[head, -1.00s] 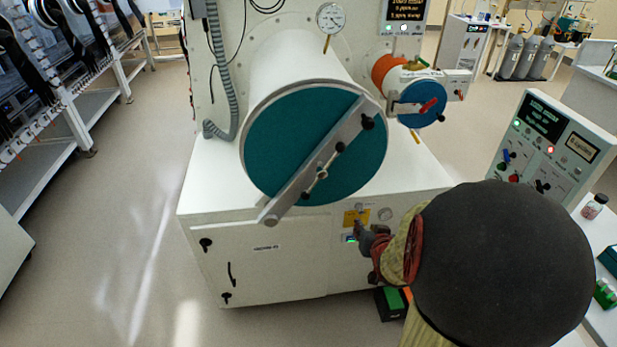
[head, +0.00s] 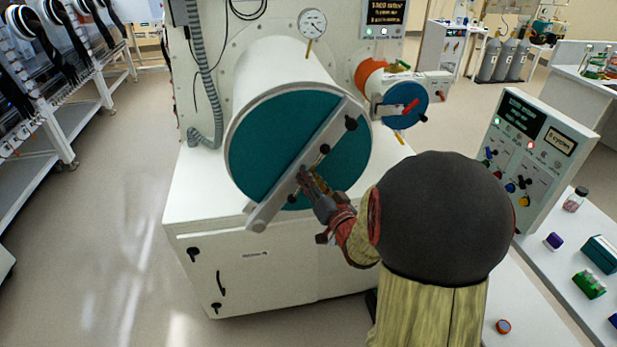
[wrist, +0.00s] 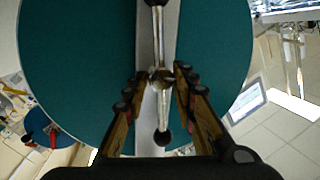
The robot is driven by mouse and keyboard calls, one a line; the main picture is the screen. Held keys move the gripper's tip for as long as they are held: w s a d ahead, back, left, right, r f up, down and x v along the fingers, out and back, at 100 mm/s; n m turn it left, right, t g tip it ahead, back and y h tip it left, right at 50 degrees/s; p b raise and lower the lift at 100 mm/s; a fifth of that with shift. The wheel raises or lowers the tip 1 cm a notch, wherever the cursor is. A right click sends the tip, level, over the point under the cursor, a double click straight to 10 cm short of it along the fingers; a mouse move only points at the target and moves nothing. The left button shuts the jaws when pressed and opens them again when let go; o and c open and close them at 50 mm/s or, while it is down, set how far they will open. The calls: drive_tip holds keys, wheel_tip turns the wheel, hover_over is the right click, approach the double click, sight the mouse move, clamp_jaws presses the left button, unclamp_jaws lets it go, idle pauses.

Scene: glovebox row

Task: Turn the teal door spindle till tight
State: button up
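The teal door (head: 268,150) closes the front of the large white cylinder. A grey bar (head: 300,165) crosses it diagonally. The spindle (wrist: 161,80) sits at the middle of the bar, a metal hub with a crosswise handle ending in black knobs. In the head view my gripper (head: 306,178) is in front of the hub and hides part of it. In the wrist view my gripper (wrist: 155,76) has its fingers apart, one on each side of the bar and lower handle arm, with the hub just ahead between the tips. I cannot tell whether the fingers touch anything.
A smaller blue door (head: 405,101) with a red handle is at the right of the teal door. A pressure gauge (head: 312,23) is above. A control panel (head: 527,150) and a bench (head: 555,262) with small items stand at the right. The floor at left is clear.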

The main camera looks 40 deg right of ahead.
drive_tip(key=shift+x, duration=0.85)
drive_tip(key=c, duration=0.3)
drive_tip(key=c, duration=0.4)
clamp_jaws()
